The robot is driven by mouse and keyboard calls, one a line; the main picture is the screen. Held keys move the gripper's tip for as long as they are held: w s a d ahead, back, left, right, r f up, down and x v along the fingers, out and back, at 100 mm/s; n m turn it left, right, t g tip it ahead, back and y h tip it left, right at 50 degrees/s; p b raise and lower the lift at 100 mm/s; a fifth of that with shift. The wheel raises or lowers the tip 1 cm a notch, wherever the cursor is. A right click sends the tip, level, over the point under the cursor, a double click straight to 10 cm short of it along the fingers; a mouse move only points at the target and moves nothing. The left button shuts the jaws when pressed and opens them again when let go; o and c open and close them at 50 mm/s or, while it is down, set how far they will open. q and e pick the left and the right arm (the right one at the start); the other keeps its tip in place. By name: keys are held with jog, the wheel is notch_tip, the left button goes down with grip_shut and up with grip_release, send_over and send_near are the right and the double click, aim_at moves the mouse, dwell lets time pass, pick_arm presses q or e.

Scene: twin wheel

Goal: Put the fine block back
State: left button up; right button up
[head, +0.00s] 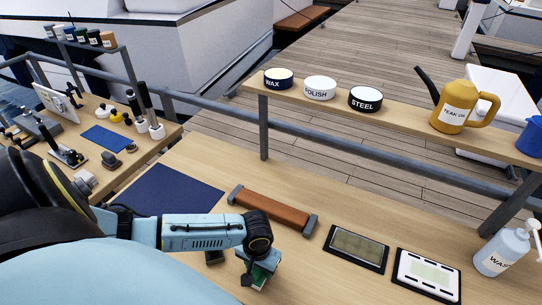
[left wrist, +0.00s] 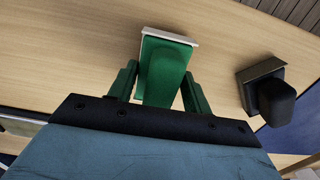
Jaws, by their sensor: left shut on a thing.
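My left gripper (head: 255,266) is low over the near part of the workbench. In the left wrist view, its two green fingers (left wrist: 160,88) are shut on a green block (left wrist: 163,66) with a pale plate along its far edge. In the head view the green block (head: 261,277) shows only partly under the gripper. Whether it touches the bench is hard to tell. A dark block with a rounded grip (left wrist: 275,98) stands beside it on the bench, apart from the gripper. No readable label shows on either block. My right gripper is out of view.
A blue mat (head: 172,191), a brown bar with grey ends (head: 272,211), a dark-framed panel (head: 357,247) and a white slotted panel (head: 427,275) lie on the workbench (head: 215,150). A spray bottle (head: 500,252) stands right. A raised shelf (head: 392,122) holds tins and a yellow can (head: 458,109).

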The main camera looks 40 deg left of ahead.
pick_arm(q)
jog(key=shift+f, duration=0.45)
dwell(0.4)
jog(key=o, duration=1.4)
jog(key=shift+r, duration=0.1)
notch_tip(320, 180, up, 13)
jog(key=shift+r+p, duration=0.1)
jog(key=shift+p, duration=0.5)
